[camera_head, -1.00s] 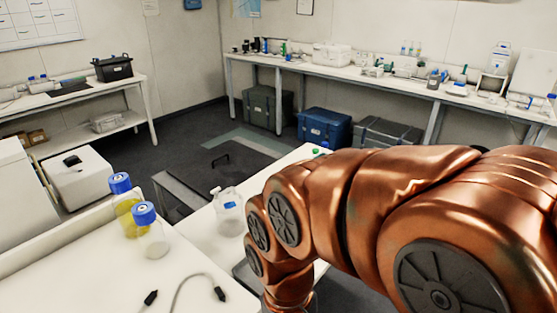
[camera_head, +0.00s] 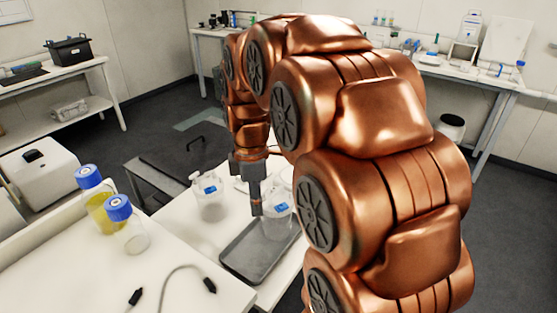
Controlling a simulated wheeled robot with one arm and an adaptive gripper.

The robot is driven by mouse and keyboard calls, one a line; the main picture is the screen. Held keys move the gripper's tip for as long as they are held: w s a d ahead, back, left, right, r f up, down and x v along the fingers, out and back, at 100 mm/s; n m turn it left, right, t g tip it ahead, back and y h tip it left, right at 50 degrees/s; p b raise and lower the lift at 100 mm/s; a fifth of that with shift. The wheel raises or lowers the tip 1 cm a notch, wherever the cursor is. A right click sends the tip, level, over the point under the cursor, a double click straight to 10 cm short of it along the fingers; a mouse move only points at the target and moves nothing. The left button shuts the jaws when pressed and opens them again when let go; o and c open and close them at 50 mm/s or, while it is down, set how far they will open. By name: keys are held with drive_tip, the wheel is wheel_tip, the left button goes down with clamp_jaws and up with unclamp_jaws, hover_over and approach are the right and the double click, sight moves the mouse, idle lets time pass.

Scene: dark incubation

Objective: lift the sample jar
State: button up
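A clear jar with a blue label (camera_head: 278,219) stands over the grey tray (camera_head: 240,255) on the white table; it may be the sample jar, but I cannot tell for sure. Another clear vessel with a blue label (camera_head: 207,205) stands to its left, behind the tray. My gripper (camera_head: 257,212) points down at the left side of the jar by the tray. Its dark fingers overlap the jar's edge in the picture. I cannot tell whether they touch it or how far apart they are. My arm hides part of the area behind and right of the jar.
Two blue-capped bottles, one with yellow content (camera_head: 99,208) and one clear (camera_head: 128,230), stand on the white counter (camera_head: 70,270) at left. Benches with lab equipment line the walls; dark floor lies between.

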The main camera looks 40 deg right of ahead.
drive_tip(key=w+d+n, duration=0.4)
drive_tip(key=w+d, duration=0.2)
drive_tip(key=n, duration=0.6)
hover_over(279, 188)
wheel_tip(279, 188, down, 2)
drive_tip(key=f, duration=0.1)
drive_tip(key=shift+t, duration=0.4)
wheel_tip(279, 188, down, 9)
drive_tip(key=b, duration=0.4)
drive_tip(key=shift+w+f, duration=0.1)
clamp_jaws()
